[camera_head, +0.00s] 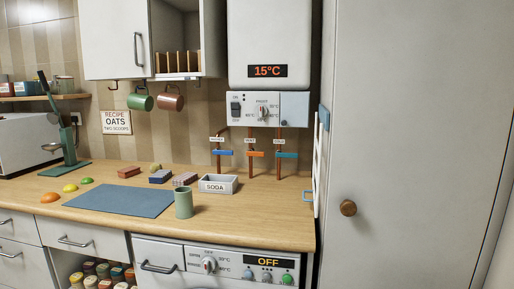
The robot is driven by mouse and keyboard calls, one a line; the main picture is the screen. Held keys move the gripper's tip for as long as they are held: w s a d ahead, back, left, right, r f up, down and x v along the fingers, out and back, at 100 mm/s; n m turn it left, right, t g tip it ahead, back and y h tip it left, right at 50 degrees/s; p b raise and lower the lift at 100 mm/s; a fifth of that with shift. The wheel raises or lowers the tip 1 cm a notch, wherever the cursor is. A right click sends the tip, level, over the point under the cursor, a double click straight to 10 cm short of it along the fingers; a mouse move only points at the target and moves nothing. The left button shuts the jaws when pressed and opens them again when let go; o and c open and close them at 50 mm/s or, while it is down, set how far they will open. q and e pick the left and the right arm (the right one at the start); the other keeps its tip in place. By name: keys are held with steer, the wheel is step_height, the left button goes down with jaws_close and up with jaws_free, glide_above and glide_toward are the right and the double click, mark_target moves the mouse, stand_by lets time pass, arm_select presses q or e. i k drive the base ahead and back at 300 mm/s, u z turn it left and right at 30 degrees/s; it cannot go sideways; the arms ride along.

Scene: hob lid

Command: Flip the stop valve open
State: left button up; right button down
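Three copper pipes come down from the white boiler (268,45) to the worktop, each with a lever and a small label. The left lever (222,153) is blue, the middle lever (256,154) is orange and the right lever (287,155) is teal-blue. All three lie about level, across their upright pipes. The labels are too small to read surely, so I cannot tell which one is the stop valve. The boiler display (267,71) reads 15°C, above a panel with a switch and a knob (264,113). Neither of my grippers is in view.
The wooden worktop (258,220) holds a SODA box (216,184) in front of the pipes, a green cup (184,204), a blue mat (122,200) and small blocks. Mugs hang at the left. A tall white door (415,130) bounds the right.

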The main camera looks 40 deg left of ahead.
mark_target(279, 155)
steer(key=u, duration=1.05)
steer(key=i, duration=1.1)
steer(key=u, duration=1.2)
